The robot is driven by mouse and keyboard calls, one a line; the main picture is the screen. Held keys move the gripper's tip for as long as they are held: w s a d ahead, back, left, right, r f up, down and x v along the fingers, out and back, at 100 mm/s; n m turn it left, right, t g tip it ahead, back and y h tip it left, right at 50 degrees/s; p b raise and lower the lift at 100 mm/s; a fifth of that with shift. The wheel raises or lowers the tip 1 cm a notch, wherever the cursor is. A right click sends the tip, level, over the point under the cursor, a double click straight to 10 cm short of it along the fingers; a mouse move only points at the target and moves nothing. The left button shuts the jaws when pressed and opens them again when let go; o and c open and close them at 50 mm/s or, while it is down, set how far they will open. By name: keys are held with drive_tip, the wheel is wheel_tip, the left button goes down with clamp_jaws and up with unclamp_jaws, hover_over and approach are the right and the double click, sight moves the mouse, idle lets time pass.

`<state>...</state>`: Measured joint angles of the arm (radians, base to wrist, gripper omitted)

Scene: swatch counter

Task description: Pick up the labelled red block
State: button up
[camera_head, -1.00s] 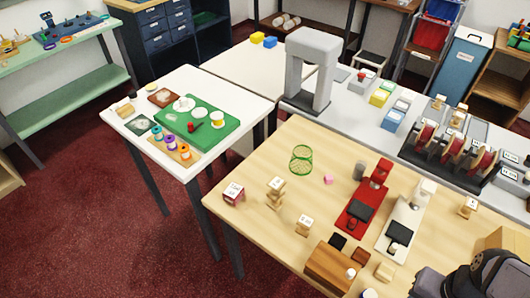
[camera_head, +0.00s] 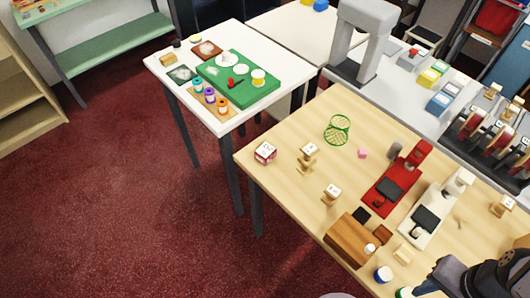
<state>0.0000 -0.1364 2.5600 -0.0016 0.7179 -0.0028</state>
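The labelled red block (camera_head: 265,153) stands on the wooden table near its left corner. It is a small cube with a white label carrying dark marks on top and red showing on its sides. The marks are too small to read. Nothing touches it, and the table around it is clear. A dark grey part of my arm shows at the bottom right corner, far from the block. My gripper's fingers are not in view, so I cannot see whether they are open or shut.
Wooden stands with labelled cards (camera_head: 308,150) are right of the block. A green wire basket (camera_head: 338,129), a pink cube (camera_head: 363,153), a red device (camera_head: 398,180), a white device (camera_head: 436,208) and a wooden box (camera_head: 351,239) are farther right. A white table (camera_head: 160,66) stands behind left.

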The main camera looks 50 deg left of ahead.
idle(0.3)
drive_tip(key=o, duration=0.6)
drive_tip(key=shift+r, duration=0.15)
